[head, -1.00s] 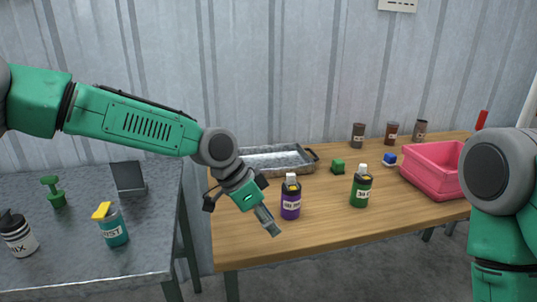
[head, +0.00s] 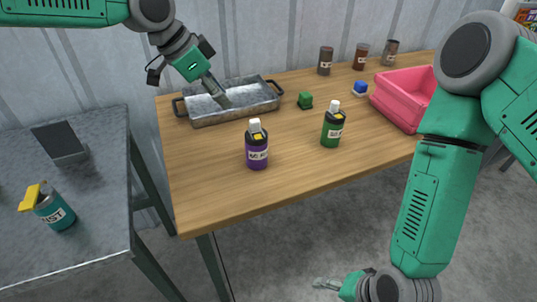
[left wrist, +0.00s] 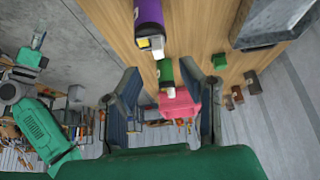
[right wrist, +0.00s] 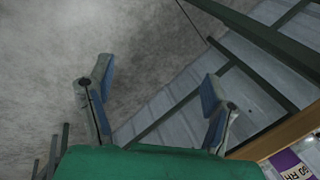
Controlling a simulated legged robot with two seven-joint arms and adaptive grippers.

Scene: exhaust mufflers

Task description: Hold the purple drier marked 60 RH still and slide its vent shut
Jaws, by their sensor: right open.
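The purple drier (head: 257,148) stands upright on the wooden table, with a white cap and a small yellow part near its neck. It also shows at the top of the left wrist view (left wrist: 148,14). Its label reads 60 RH in the right wrist view (right wrist: 288,165). My left gripper (head: 220,97) is over the metal tray, up and left of the drier and apart from it. Its fingers are spread and empty in the left wrist view (left wrist: 171,80). My right gripper (head: 325,283) is low, in front of the table, open and empty in the right wrist view (right wrist: 155,75).
A green bottle (head: 332,127) stands right of the drier. A grey table (head: 100,230) is at left. The wooden table's front is clear.

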